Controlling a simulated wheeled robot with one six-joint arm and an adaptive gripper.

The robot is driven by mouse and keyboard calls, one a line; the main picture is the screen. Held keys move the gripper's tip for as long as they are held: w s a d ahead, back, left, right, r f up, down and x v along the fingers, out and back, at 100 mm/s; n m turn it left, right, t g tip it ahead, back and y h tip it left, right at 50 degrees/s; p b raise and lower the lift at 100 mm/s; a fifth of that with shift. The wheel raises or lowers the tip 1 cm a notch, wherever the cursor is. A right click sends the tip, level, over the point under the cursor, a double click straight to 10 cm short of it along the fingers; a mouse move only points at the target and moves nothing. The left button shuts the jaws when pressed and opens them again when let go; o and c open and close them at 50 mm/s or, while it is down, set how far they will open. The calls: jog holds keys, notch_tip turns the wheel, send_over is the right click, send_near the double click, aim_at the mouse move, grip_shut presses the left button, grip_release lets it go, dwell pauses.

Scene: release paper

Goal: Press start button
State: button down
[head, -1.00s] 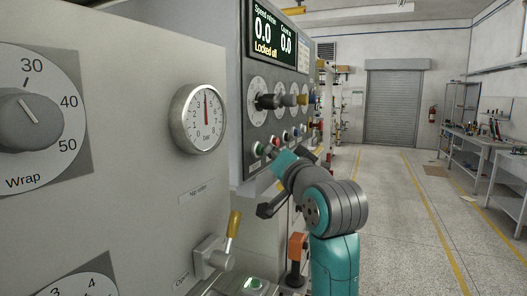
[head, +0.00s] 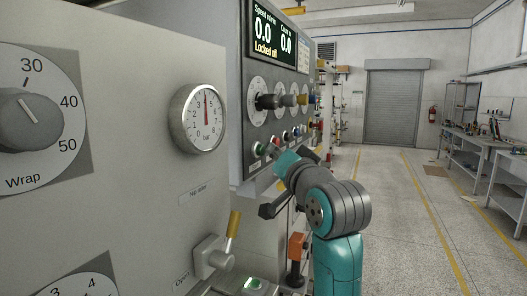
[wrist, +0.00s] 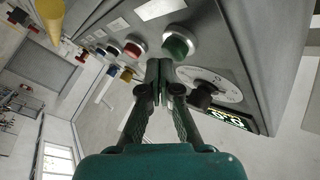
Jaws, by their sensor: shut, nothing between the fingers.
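The control panel (head: 275,125) stands beyond the grey machine front. A green button (head: 259,149) sits at the left end of its lower button row. It also shows in the wrist view (wrist: 178,44) as a green cap in a silver ring. I cannot read its label. My gripper (head: 272,151) is shut and empty, its tips just right of the green button in the head view. In the wrist view my closed fingertips (wrist: 160,72) appear just below and left of the green button. I cannot tell whether they touch the panel.
A red button (wrist: 133,48) is beside the green one, with blue and yellow ones further on. Black knobs with dials (head: 268,101) are above the row. The display (head: 275,33) reads "Locked off" and 0.0. A yellow-handled lever (head: 234,222) stands nearer.

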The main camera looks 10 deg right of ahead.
jog(key=shift+s+d, duration=0.25)
jog(key=shift+d, duration=0.1)
jog(key=shift+d, duration=0.1)
jog(key=s+d, duration=0.1)
jog(key=d, duration=0.1)
jog(key=s+d, duration=0.1)
jog(key=s, duration=0.1)
jog(key=shift+d, duration=0.4)
jog(key=shift+f, duration=0.1)
dwell(0.5)
